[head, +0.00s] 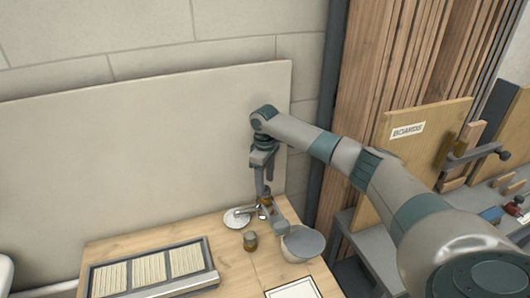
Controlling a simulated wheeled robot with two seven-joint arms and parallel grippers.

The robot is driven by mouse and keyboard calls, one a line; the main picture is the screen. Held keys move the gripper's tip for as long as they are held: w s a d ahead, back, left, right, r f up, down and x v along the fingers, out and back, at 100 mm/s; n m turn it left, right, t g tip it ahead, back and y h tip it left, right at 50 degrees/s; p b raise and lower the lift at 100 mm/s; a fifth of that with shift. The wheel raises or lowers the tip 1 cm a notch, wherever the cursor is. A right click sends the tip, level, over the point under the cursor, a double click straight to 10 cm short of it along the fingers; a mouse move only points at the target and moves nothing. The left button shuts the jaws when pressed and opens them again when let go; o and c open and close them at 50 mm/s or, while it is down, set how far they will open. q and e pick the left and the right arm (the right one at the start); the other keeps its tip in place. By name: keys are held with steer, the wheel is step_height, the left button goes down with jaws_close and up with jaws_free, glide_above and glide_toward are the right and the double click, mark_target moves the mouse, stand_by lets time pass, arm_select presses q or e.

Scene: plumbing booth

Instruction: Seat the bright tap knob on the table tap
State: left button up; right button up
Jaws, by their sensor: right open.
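The table tap (279,212) is a grey fitting near the back right of the wooden table. A small brass-coloured piece (266,200), which looks like the bright tap knob, shows at the top of the tap, partly hidden by my gripper. My right gripper (262,196) points down directly above the tap, its open fingers close to the brass piece. I cannot tell whether they touch it or whether the piece is fully seated. My left gripper is not in view.
A white dish (233,221) lies left of the tap. A short brass-brown cylinder (250,241) stands in front, and a grey bowl (304,244) is to the right. A tray (212,275) with ribbed panels fills the front left. A pale back panel (150,150) rises close behind.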

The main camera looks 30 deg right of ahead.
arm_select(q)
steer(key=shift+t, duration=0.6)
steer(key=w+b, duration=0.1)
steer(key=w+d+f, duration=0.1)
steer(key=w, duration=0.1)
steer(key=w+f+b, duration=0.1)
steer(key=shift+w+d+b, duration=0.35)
arm_select(e)
step_height(320, 180, up, 14)
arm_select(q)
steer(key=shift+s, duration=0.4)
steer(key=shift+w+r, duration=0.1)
